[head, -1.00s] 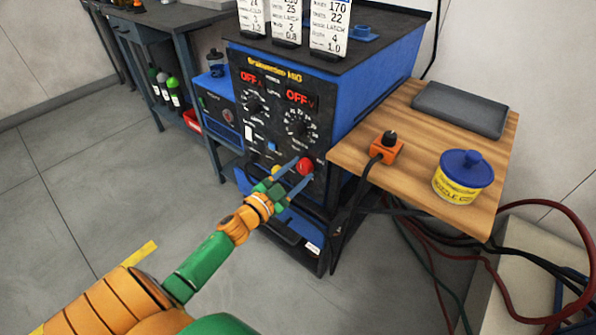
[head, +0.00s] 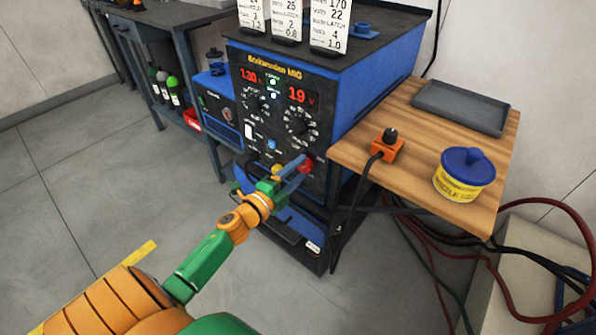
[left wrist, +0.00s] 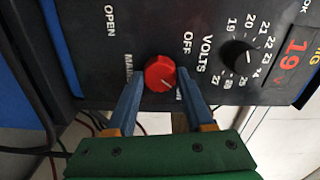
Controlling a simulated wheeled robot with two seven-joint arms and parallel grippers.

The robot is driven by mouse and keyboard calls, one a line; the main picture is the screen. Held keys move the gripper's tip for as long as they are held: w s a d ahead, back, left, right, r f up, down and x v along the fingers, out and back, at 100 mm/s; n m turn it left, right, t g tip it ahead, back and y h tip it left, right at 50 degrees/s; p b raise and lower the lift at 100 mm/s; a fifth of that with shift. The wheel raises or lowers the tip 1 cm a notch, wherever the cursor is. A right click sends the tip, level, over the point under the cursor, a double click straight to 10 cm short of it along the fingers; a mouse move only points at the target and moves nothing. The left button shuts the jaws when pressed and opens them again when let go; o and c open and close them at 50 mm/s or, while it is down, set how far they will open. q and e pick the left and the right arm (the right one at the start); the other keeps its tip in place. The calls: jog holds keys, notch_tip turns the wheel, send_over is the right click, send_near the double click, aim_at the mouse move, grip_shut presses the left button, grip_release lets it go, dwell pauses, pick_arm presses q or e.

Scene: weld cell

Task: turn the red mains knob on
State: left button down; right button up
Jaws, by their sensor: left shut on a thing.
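The red mains knob (head: 306,164) is on the lower right of the black front panel of the blue welder (head: 376,85). It also shows in the left wrist view (left wrist: 160,73), where its white mark points down and right, toward lettering partly hidden by a finger. My left gripper (head: 293,170) is shut on the knob, with one blue finger on each side of it in the wrist view. The welder's displays (head: 298,96) are lit and read 130 and 19 V. My right gripper is not in view.
A wooden side shelf (head: 412,132) at the right holds an orange box with a black knob (head: 387,147), a yellow tub with a blue lid (head: 463,176) and a grey tray (head: 460,107). Cables hang below it. Open floor (head: 80,190) lies to the left.

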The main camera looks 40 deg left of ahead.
pick_arm(q)
jog(key=shift+m, duration=0.6)
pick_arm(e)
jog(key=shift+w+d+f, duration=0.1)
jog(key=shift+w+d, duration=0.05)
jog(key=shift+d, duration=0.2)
pick_arm(q)
jog(key=shift+m, duration=0.3)
jog(key=shift+c, duration=1.4)
grip_release()
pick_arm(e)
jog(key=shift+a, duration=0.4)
pick_arm(q)
jog(key=s, duration=0.7)
jog(key=shift+a, duration=0.3)
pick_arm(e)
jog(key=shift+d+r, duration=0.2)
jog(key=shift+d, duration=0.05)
